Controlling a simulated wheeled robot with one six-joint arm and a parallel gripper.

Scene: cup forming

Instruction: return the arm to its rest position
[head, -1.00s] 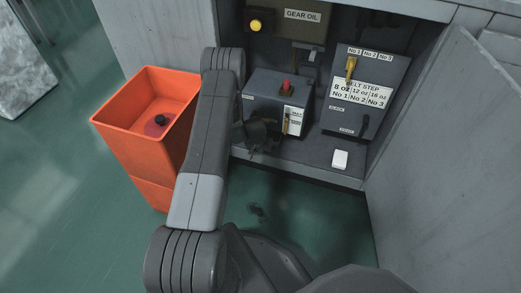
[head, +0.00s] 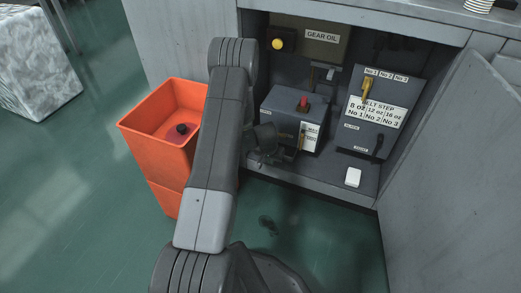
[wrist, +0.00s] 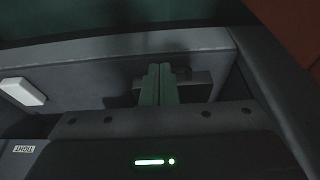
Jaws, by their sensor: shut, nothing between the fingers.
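My gripper (head: 266,158) is at the front of the open cabinet, beside the grey box with a red knob (head: 303,104); my arm partly hides it in the head view. In the wrist view my gripper (wrist: 160,72) has its two fingers together, with nothing between them. My arm is folded, with its elbow raised in front of the cabinet's left side. I cannot tell whether the gripper touches the box.
An orange bin (head: 158,150) with a dark, round-topped item inside stands left of my arm. A panel with a yellow lever (head: 367,90) and a white block (head: 353,177) are in the cabinet. An open grey door (head: 450,150) bounds the right.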

